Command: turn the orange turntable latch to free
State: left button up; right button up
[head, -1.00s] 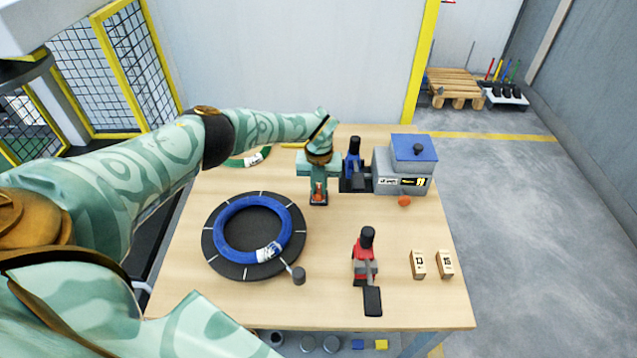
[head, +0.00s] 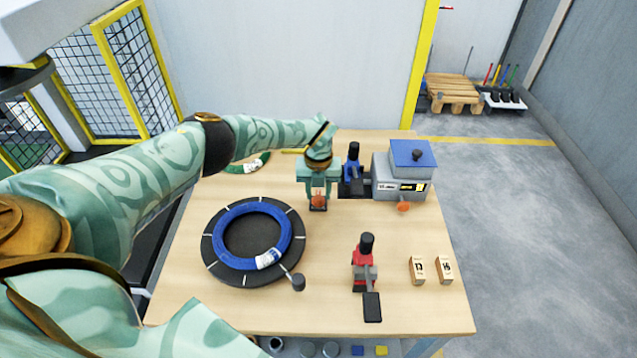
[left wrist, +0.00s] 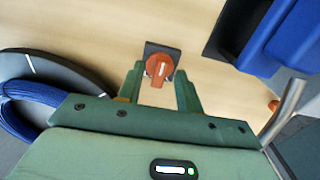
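The orange latch (head: 318,202) sits on a small dark plate on the table, right of the black turntable (head: 212,262). In the left wrist view the latch (left wrist: 159,66) is a round knob with a white mark, its handle lying nearly upright in the picture. My left gripper (head: 318,207) points down over the latch. Its fingers (left wrist: 158,85) are spread, one on each side of the latch, with visible gaps. The turntable bears a blue coil (head: 224,221) with a white label. My right gripper is in neither view.
A grey machine with a blue lid (head: 413,153) and a blue-handled device (head: 354,165) stand close right of my left gripper. A red clamp (head: 365,262) and two numbered blocks (head: 417,270) stand nearer. A green coil (head: 248,163) lies behind.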

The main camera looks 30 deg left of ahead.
aim_at(318, 195)
pick_arm(q)
notch_tip(318, 195, up, 16)
jog(key=p, duration=0.3)
jog(key=shift+p, duration=0.3)
jog(key=shift+r, duration=0.1)
